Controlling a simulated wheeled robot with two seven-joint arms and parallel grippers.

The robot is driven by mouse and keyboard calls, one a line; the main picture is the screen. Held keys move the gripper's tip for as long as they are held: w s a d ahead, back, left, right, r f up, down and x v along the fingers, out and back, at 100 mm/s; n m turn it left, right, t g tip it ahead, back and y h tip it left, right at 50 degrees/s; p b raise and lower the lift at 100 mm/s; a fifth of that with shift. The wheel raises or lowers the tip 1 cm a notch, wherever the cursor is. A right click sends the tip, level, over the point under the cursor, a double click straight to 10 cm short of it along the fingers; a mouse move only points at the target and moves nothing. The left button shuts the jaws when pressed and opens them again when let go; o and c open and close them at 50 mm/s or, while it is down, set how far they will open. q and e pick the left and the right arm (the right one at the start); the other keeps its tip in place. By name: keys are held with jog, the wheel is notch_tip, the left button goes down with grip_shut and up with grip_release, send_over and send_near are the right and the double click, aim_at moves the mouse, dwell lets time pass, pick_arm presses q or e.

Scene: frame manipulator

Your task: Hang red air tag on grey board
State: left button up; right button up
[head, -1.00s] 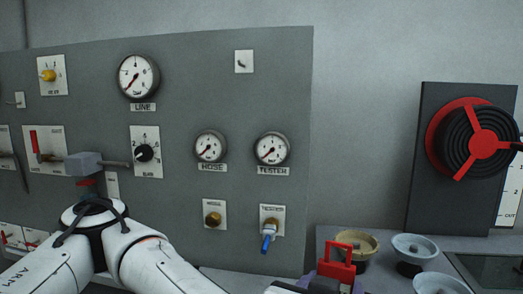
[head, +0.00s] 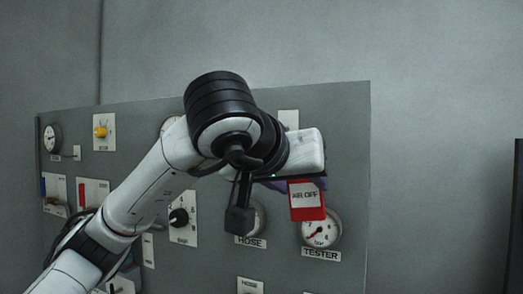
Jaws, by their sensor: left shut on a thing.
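The red air tag (head: 308,213) has a white label reading AIR OFF. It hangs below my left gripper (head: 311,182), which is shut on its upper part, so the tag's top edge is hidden. The tag is in front of the grey board (head: 350,130), just above the TESTER gauge, and overlaps the gauge's top. A small white plate (head: 288,118) on the board shows just above the gripper body, mostly covered by it; its hook is hidden. I cannot tell the gap between tag and board. My right gripper is not in view.
The TESTER gauge (head: 321,234) is right below the tag. The HOSE gauge is partly hidden by my arm. A black knob (head: 179,217) and a yellow knob (head: 101,131) are on the board further left. Bare wall (head: 440,120) lies right of the board.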

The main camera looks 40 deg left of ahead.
pick_arm(q)
jog(key=s+a+r, duration=0.3)
jog(key=a+r, duration=0.2)
jog(key=r, duration=0.1)
jog(key=w+a+f+p, duration=0.1)
jog(key=w+a, duration=0.2)
jog(key=w, duration=0.8)
jog(key=shift+w+a+f, duration=0.15)
jog(key=shift+w, duration=0.2)
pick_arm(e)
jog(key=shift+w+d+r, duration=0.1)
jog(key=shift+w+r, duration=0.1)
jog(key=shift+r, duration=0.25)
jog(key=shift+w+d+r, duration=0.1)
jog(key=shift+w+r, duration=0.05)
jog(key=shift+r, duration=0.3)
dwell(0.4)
pick_arm(q)
jog(key=o, duration=1.1)
